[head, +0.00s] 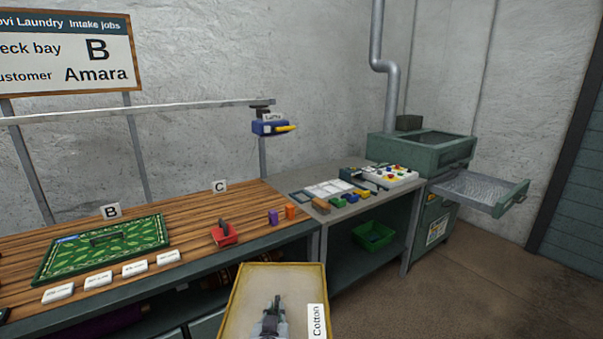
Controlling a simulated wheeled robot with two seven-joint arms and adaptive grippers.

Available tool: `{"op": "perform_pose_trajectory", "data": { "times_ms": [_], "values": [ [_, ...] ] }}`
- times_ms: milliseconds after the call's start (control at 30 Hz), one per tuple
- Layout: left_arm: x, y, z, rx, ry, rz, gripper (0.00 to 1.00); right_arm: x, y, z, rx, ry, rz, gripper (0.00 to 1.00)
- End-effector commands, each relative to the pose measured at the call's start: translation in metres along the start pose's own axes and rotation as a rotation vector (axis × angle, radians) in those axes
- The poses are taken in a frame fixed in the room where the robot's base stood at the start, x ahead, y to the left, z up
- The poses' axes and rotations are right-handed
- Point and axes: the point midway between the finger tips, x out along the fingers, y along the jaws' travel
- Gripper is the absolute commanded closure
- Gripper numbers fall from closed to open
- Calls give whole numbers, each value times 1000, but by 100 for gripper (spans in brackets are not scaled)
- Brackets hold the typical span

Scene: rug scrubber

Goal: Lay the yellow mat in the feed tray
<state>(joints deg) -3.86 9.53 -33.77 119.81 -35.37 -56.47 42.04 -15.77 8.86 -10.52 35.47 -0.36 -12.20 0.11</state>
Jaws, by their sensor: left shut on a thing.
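The yellow mat (240,290), pale in the middle with a yellow border and a white "Cotton" label, is at the bottom centre, close to me. My left gripper (278,302) shows over its middle and is shut on it. The mat's lower edge is cut off by the picture. The feed tray (515,197) sticks out from the right side of the green machine (425,150); its pale ribbed floor looks empty. The mat is apart from the tray, well to its left and nearer to me. My right gripper is not in view.
A wooden bench (180,220) at left holds a green patterned mat (105,248), white labelled blocks and a red tool (224,234). A grey table (345,205) with small coloured items stands between bench and machine. A green basket (373,236) sits below. The floor at right is clear.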

Motion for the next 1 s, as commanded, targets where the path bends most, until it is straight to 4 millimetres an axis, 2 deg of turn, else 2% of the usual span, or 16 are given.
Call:
{"op": "perform_pose_trajectory", "data": {
  "times_ms": [133, 400, 667, 867, 1000],
  "values": [
    [-2, 0, 10, 1, 2, 0, 100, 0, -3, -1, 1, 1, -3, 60],
    [-3, 0, 13, 0, 3, 0, 100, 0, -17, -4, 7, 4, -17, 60],
    [-2, -2, 15, 0, 2, -1, 100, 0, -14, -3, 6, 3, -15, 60],
    [0, -14, 27, -4, -2, -2, 100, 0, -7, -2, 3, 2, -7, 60],
    [2, -31, 43, -8, -5, -2, 100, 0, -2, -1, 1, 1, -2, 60]
  ]
}}
